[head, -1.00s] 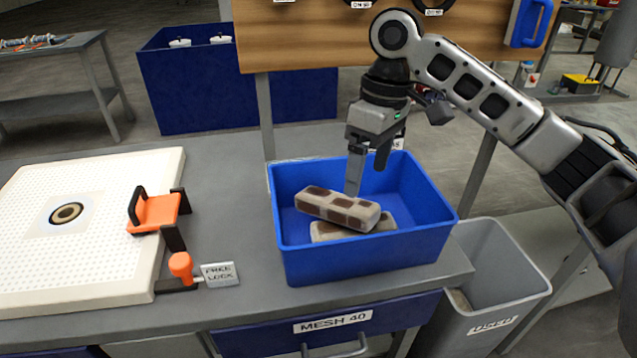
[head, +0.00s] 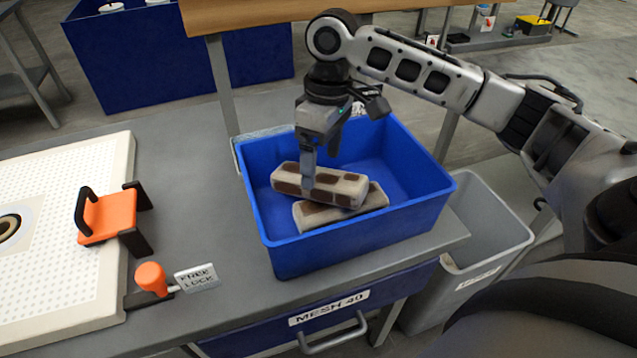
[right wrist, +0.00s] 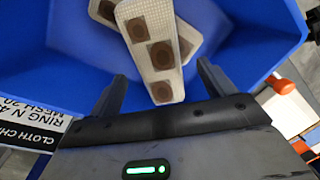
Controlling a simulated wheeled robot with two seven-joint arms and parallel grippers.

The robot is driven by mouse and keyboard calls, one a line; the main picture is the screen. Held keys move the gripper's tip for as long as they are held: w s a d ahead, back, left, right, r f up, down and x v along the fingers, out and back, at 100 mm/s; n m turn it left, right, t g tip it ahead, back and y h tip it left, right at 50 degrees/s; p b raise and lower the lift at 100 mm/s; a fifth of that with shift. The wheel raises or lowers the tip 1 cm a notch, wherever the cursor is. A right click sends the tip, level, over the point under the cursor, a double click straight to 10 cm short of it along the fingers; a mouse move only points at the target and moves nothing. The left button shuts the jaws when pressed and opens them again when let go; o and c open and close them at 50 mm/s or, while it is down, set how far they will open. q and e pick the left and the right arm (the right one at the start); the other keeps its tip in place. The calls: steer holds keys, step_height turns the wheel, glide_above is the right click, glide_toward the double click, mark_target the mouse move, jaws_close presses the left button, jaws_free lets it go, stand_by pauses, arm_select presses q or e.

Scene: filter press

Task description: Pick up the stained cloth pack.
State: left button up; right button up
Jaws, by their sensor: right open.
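Two pale cloth packs with brown stain patches lie in a blue bin. The upper stained pack (head: 345,188) rests crosswise on the lower stained pack (head: 318,217), which it partly hides. In the right wrist view the upper pack (right wrist: 152,50) runs up between the two fingers, with the lower pack (right wrist: 191,35) partly behind it. My right gripper (head: 318,170) is open over the upper pack, one finger in front of its near side. It also shows in the right wrist view (right wrist: 162,72). I cannot tell whether the fingers touch the pack. My left gripper is not in view.
The blue bin's walls (head: 350,238) surround the packs. A grey waste bin (head: 487,235) stands to its right. On the bench at left are a white perforated plate (head: 75,240), an orange clamp (head: 108,215) and a "FREE LOCK" sign (head: 197,278).

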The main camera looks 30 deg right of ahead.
mark_target(319, 175)
steer(key=f, duration=0.5)
steer(key=shift+a+f, duration=0.15)
steer(key=shift+a, duration=0.2)
steer(key=c, duration=1.2)
